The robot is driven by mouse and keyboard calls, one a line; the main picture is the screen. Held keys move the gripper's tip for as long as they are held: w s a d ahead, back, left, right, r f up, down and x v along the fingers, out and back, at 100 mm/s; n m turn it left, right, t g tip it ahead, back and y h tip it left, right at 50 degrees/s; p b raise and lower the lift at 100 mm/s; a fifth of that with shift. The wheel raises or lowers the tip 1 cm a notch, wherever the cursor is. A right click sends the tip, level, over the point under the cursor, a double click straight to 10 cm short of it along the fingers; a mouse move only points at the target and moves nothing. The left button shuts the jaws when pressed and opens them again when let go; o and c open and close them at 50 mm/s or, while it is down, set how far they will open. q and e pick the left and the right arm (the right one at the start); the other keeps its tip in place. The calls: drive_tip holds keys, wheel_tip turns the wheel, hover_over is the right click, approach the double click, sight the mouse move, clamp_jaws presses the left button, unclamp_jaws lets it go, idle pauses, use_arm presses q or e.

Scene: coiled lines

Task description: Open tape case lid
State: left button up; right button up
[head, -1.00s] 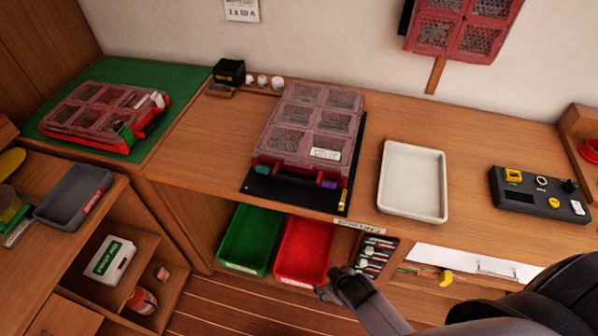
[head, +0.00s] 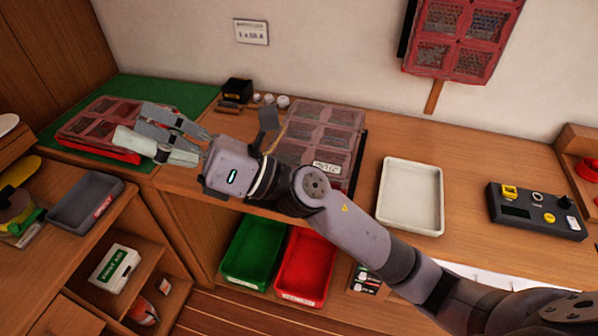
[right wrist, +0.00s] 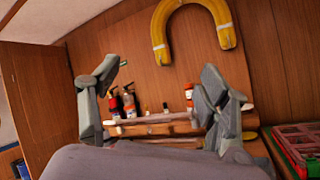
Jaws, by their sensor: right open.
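A red case with a clear compartmented lid (head: 96,124) lies on the green mat at the left, its lid down. A second such case (head: 325,120) lies in the middle of the bench, partly hidden by my right arm, its lid also down. I cannot tell which is the tape case. My right gripper (head: 133,122) is open and empty, its fingers pointing left and overlapping the left case in the head view. In the right wrist view its fingers (right wrist: 160,82) are spread, with a red case (right wrist: 299,148) at the lower right edge. My left gripper is not in view.
A green mat (head: 160,92) covers the bench's left end. A black box (head: 236,91) stands at the back. A white tray (head: 411,195) and a dark device (head: 537,210) lie on the right. Green (head: 252,250) and red (head: 305,265) bins sit below. A yellow arch (right wrist: 190,22) hangs on the wooden wall.

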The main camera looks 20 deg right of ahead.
drive_tip(key=s+a+f+n+g+h, duration=0.1)
drive_tip(key=s+a+f+n+g, duration=0.2)
drive_tip(key=n+g, duration=0.4)
wheel_tip(320, 180, down, 12)
drive_tip(key=n+g+h, duration=0.2)
drive_tip(key=n+h, duration=0.8)
drive_tip(key=n, duration=0.1)
drive_tip(key=w+d+f+n+t+h, duration=0.25)
drive_tip(key=w+d+f+h, duration=0.25)
drive_tip(key=w+d+h, duration=0.3)
drive_tip(key=w+d+r+t+h, duration=0.1)
drive_tip(key=w+d+r+h, duration=0.15)
drive_tip(key=d, duration=0.55)
drive_tip(key=w+d+r+t+h, duration=0.2)
drive_tip(key=w+d+h, duration=0.15)
drive_tip(key=d, duration=0.45)
use_arm(q)
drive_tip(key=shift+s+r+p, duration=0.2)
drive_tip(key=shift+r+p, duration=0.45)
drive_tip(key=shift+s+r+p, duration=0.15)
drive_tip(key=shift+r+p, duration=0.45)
drive_tip(key=shift+p, duration=0.05)
use_arm(e)
drive_tip(key=shift+h, duration=0.3)
drive_tip(key=shift+s+a+x, duration=0.1)
drive_tip(key=shift+s+x, duration=0.05)
drive_tip(key=shift+x, duration=4.25)
drive_tip(key=shift+s+a+x, duration=0.15)
drive_tip(key=shift+x, duration=4.2)
